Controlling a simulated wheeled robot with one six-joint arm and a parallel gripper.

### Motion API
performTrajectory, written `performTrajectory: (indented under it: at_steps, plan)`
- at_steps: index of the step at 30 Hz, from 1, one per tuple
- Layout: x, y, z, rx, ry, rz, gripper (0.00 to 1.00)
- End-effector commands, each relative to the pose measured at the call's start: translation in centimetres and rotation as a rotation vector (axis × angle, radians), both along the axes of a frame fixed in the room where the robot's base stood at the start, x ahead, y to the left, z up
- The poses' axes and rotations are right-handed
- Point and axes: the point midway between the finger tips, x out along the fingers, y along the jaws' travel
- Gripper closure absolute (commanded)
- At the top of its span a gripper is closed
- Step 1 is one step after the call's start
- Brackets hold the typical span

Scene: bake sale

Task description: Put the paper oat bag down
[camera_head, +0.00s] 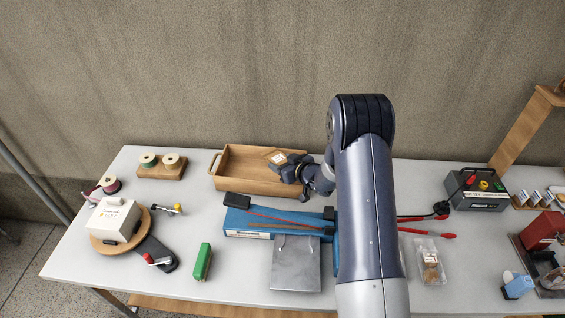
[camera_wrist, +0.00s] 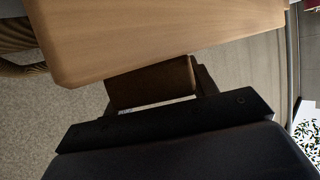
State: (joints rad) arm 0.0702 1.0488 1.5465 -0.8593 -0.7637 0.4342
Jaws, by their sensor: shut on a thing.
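My gripper (camera_head: 283,162) is over the right part of the wooden tray (camera_head: 228,182), with the arm coming in from the right. It is shut on a small tan item, which I take as the paper oat bag (camera_head: 274,155). In the wrist view a brown surface of the bag (camera_wrist: 150,85) shows between the jaws, in shadow. A light wooden panel, seemingly part of the tray (camera_wrist: 165,35), is close beyond it. I cannot tell whether the bag touches the tray floor.
A blue sealer (camera_head: 262,223) with a grey plate (camera_head: 296,265) stands in front of the tray. A spool stand (camera_head: 165,172) is left of it. A white box (camera_head: 115,218) is on a round wooden board. A green stapler-like item (camera_head: 203,262) lies front left. A dark power box (camera_head: 476,190) is right.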

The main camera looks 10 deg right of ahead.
Motion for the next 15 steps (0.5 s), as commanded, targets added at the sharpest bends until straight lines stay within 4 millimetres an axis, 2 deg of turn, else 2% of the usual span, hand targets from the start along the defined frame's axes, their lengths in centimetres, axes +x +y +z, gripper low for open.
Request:
performTrajectory:
  at_steps: [15]
  plan:
    - [0.0,0.0,-1.2,0.001,0.0,0.0,0.56]
